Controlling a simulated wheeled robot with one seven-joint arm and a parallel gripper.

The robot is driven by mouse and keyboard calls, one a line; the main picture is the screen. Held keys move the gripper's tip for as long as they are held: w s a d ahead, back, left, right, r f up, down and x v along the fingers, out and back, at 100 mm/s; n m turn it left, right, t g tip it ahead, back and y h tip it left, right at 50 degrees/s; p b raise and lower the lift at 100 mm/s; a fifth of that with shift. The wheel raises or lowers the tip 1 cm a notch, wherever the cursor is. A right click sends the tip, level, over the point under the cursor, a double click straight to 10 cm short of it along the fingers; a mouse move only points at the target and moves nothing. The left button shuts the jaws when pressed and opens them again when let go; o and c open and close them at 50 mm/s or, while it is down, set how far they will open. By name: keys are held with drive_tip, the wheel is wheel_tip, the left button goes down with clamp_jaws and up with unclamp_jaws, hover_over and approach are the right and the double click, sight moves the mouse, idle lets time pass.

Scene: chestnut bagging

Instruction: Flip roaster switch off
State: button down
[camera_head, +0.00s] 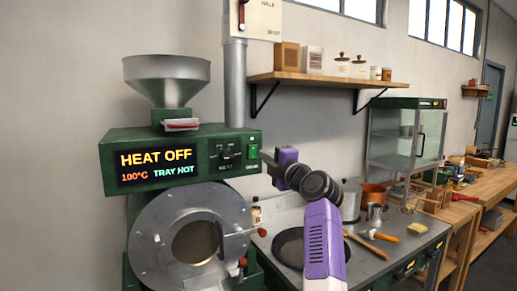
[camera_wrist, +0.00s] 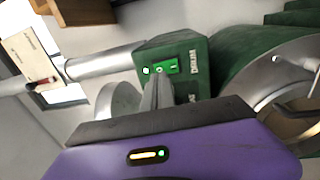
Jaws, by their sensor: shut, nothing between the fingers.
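In the wrist view the green switch (camera_wrist: 172,66) shows just beyond my fingertips. My gripper (camera_head: 263,154) is shut and empty at the panel's right end. Its fingers (camera_wrist: 158,82) point at the switch and partly cover the panel. I cannot tell whether they touch it.
A metal hopper (camera_head: 167,80) tops the roaster, and its round door (camera_head: 150,235) faces front. A vertical pipe (camera_head: 236,85) rises behind. A cooktop with a dark pan (camera_head: 288,247) lies below my arm. A wooden shelf (camera_head: 325,77) hangs above.

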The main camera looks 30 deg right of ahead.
sight(253, 148)
drive_tip(key=shift+w+r+p, duration=0.15)
drive_tip(key=shift+w+p, duration=0.2)
drive_tip(key=shift+w, duration=0.8)
drive_tip(key=shift+w+r+p, duration=0.1)
drive_tip(key=shift+w+p, duration=0.25)
drive_tip(key=shift+w, duration=0.8)
drive_tip(key=shift+b, duration=0.35)
drive_tip(key=shift+w+a+r, duration=0.1)
drive_tip(key=shift+r, duration=0.1)
